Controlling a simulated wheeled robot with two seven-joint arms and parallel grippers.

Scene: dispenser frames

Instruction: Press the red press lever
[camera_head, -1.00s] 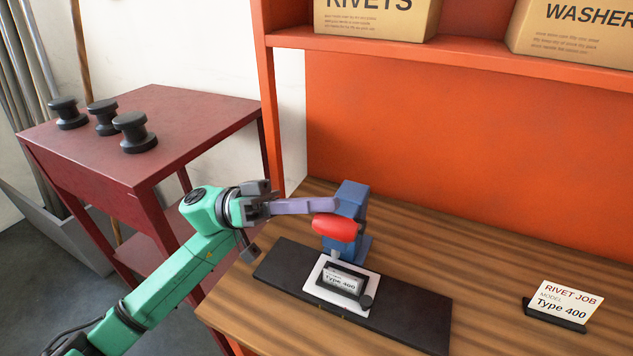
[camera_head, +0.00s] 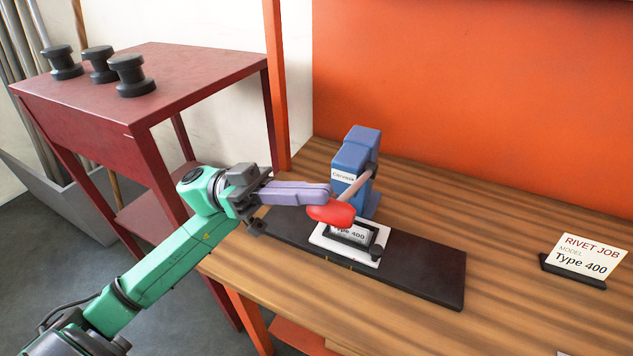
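The press is a blue upright body (camera_head: 357,156) on the wooden bench. Its grey lever arm (camera_head: 357,187) slopes down toward me from the right side of the body and ends in a red handle (camera_head: 330,212). The handle is low, just above a white plate (camera_head: 318,234) with a dark-framed "Type 400" label, and partly covers it. My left gripper (camera_head: 328,194) has its purple fingers together, with no gap visible. Its fingertips lie against or just above the top of the red handle; exact contact is hard to tell. My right gripper is out of view.
A black mat (camera_head: 430,272) lies under the plate. A "Rivet Job, Model Type 400" card (camera_head: 590,255) stands at the right. A dark red table (camera_head: 190,75) with black spools (camera_head: 130,76) stands at the left. An orange post (camera_head: 279,90) rises behind my gripper.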

